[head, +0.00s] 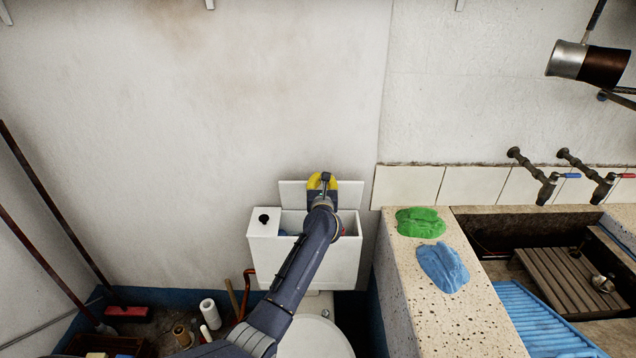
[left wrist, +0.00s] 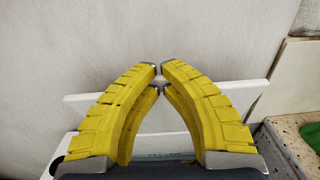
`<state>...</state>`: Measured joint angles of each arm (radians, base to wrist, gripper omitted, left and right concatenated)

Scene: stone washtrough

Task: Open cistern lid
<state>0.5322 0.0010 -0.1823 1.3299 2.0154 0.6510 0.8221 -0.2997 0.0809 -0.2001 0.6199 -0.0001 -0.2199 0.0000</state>
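The white cistern (head: 262,248) stands against the wall with its top open. A dark strip of its inside (head: 290,222) shows. Its white lid (head: 292,195) is raised at the back, tilted up towards the wall. It also shows in the left wrist view (left wrist: 235,91) behind the fingers. My left gripper (head: 324,178) has yellow fingers and is over the middle of the lid. Its fingertips (left wrist: 160,69) meet with nothing visible between them. I cannot tell whether they touch the lid. My left arm hides part of the cistern. My right gripper is not in view.
A speckled stone trough edge (head: 410,290) stands close right, with a green cloth (head: 420,222) and a blue cloth (head: 443,267) on it. The toilet seat (head: 315,338) is below the cistern. A paper roll (head: 210,313) and brushes stand at lower left. The wall above is clear.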

